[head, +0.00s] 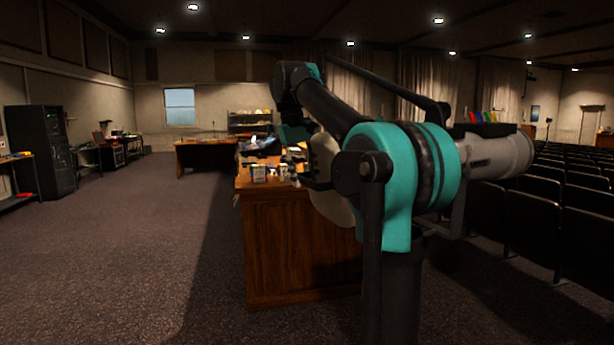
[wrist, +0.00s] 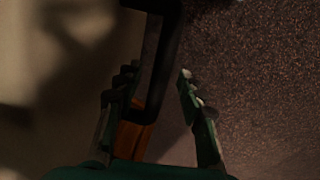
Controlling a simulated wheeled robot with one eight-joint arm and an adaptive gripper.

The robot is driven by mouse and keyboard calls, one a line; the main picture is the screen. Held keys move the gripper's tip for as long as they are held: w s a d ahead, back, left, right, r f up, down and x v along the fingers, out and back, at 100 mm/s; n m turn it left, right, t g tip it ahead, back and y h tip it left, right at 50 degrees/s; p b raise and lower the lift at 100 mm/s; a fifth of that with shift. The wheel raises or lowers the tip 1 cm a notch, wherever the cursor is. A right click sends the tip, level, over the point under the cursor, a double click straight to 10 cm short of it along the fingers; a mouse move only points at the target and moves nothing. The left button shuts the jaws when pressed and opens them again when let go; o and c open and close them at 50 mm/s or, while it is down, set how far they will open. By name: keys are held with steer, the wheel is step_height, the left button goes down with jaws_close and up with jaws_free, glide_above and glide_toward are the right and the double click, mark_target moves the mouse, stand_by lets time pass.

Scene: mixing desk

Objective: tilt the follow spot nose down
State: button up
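The follow spot stands at centre right in the head view, largely hidden behind my teal and black arm. Its pale grey barrel (head: 497,156) points right and looks about level. Its cream rear body (head: 328,165) shows left of my arm, with a dark handle (head: 314,183) at the back. In the wrist view the dark handle loop (wrist: 153,100) runs between the fingers of my gripper (wrist: 158,76), with the blurred pale body at left. The fingers are apart. The left finger is close to the handle; contact is unclear. A gap separates the right finger from it.
A wooden desk (head: 290,245) with small items on top stands just behind and left of the spot. Rows of dark seats (head: 560,205) fill the right. A black rack (head: 40,150) stands at far left. The carpet (head: 150,250) at left is clear.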

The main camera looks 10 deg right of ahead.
jaws_close()
stand_by(0.4)
step_height(320, 180, up, 12)
steer(key=d+y, duration=0.1)
steer(key=y, duration=0.2)
steer(key=shift+w+d+r+g, duration=0.15)
steer(key=shift+w+d+g, duration=0.15)
steer(key=shift+d, duration=0.05)
jaws_free()
steer(key=shift+d, duration=0.1)
